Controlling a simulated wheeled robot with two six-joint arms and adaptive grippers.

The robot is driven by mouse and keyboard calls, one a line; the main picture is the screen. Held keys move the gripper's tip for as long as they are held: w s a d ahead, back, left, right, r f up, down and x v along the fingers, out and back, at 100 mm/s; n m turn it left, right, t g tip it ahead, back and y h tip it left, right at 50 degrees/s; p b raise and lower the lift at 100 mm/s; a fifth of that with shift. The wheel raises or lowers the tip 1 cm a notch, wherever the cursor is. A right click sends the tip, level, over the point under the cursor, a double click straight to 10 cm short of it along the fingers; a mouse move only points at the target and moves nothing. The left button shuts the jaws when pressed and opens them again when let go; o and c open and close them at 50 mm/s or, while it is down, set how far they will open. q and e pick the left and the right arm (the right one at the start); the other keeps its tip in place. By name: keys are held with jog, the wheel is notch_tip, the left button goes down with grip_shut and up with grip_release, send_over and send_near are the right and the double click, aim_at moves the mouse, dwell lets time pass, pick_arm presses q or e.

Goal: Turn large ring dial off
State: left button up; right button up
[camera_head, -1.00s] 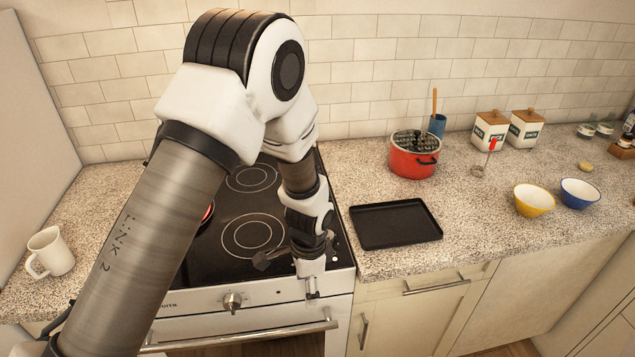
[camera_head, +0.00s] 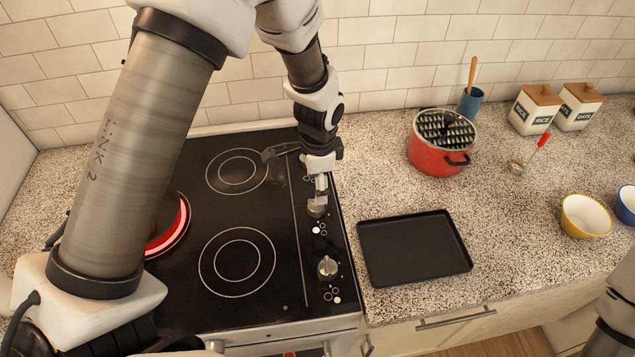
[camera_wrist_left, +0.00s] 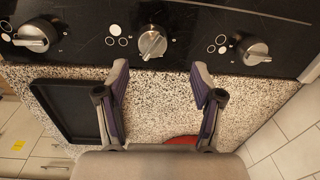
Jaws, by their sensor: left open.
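The black cooktop (camera_head: 275,310) has a glowing red ring (camera_head: 180,235) at its left, partly hidden by my left arm. A row of metal dials runs along its right edge: a front dial (camera_head: 328,267), a middle dial (camera_head: 317,207) and a far dial mostly hidden by my gripper. The left wrist view shows the front dial (camera_wrist_left: 35,35), middle dial (camera_wrist_left: 152,42) and far dial (camera_wrist_left: 253,52). I cannot tell which one serves the large ring. My left gripper (camera_wrist_left: 160,78) is open and empty, its fingers apart, facing the middle dial without visible contact.
A black tray (camera_head: 415,250) lies on the counter right of the dials. A red pot (camera_head: 435,160) stands behind it. A yellow bowl (camera_head: 585,216) and canisters (camera_head: 535,108) are farther right. My right arm shows at the lower right edge; its gripper is out of view.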

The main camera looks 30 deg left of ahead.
aim_at(316, 207)
pick_arm(q)
jog(key=shift+s+d+f+p, duration=0.25)
jog(key=shift+s+f, duration=0.15)
jog(key=shift+f, duration=0.2)
jog(key=shift+s+d+f+p, duration=0.1)
jog(key=shift+s+d+f, duration=0.1)
jog(key=shift+s+f, duration=0.3)
jog(key=f, duration=0.1)
jog(key=w+f, duration=0.1)
jog(key=f, duration=0.1)
jog(key=a+f, duration=0.1)
jog(key=shift+w+f, duration=0.2)
jog(key=shift+f, duration=0.05)
jog(key=shift+s+d+r, duration=0.2)
jog(key=shift+c, duration=0.6)
jog(key=shift+s+d+r, duration=0.1)
jog(key=c, duration=1)
